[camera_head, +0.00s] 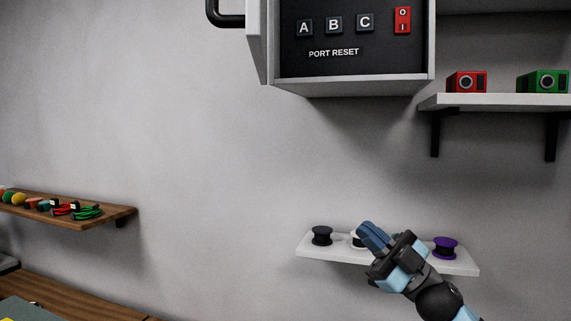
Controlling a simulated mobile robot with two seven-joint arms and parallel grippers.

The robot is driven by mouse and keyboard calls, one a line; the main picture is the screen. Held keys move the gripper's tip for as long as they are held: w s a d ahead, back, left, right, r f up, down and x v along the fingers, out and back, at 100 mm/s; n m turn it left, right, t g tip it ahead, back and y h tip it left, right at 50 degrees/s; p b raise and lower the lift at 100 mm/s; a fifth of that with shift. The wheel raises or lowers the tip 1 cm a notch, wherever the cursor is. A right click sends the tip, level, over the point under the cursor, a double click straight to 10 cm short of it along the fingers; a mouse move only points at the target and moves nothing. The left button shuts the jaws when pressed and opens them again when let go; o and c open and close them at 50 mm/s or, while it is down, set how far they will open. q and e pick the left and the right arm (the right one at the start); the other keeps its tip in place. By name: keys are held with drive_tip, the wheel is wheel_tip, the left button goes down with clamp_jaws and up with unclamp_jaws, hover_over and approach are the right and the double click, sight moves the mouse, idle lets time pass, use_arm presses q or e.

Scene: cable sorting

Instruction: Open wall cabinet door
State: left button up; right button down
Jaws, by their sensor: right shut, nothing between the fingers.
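The wall cabinet (352,85) hangs at the top centre, cut off by the picture's top edge. Its white door (257,42) stands swung open at the left side, seen nearly edge-on. The door's black handle (213,14) sticks out to the left. Inside, a black panel shows buttons A, B and C, a red switch (402,20) and the words "PORT RESET". My right gripper (373,236) is shut and empty, well below the cabinet, in front of the low white shelf. My left gripper is not in view.
The low white shelf (455,265) holds black, white and purple spools; my gripper partly hides the white one. A white shelf (500,101) at right holds red and green boxes. A wooden shelf (115,213) at left holds cables. The wall between is bare.

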drive_tip(key=s+r+n+g+h+b, duration=0.25)
drive_tip(key=s+r+n+g, duration=0.4)
drive_tip(key=r, duration=0.75)
drive_tip(key=s+r+n+g+h+b, duration=0.1)
drive_tip(key=s+r+n+g+h, duration=0.55)
drive_tip(key=r, duration=0.85)
drive_tip(key=s+a+n+t+y+p, duration=0.1)
drive_tip(key=s+a+y, duration=0.1)
drive_tip(key=a, duration=1.2)
drive_tip(key=shift+a+t+y, duration=0.25)
drive_tip(key=shift+t+y, duration=0.15)
drive_tip(key=shift+f, duration=0.1)
